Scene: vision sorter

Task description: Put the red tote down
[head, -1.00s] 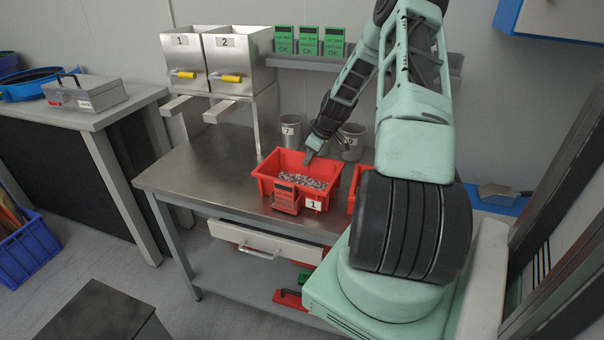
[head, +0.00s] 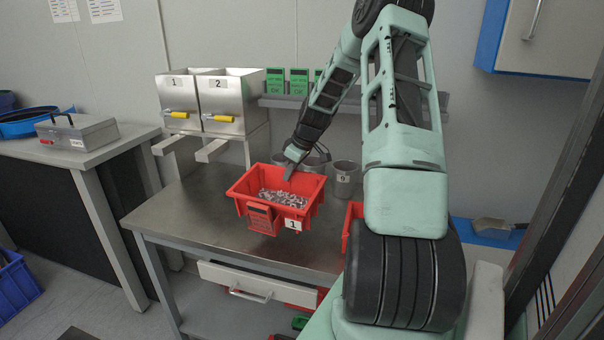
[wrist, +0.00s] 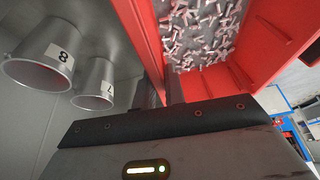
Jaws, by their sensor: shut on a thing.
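The red tote (head: 243,187) holds many small metal parts and carries a white "1" label and a red card on its front. It hangs roughly level, a little above the steel workbench (head: 165,215). My gripper (head: 290,172) is shut on its back wall. The wrist view shows the tote's inside wall (wrist: 261,47) and my gripper's fingers (wrist: 160,92) on either side of the rim. The gap under the tote is hard to judge.
A second red tote (head: 350,224) is partly hidden behind my arm. Metal cups, one marked 9 (head: 343,182), stand behind the held tote; cups 8 (wrist: 45,62) and 7 (wrist: 95,85) show in the wrist view. Hoppers (head: 208,100) stand back left. The bench's left front is bare.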

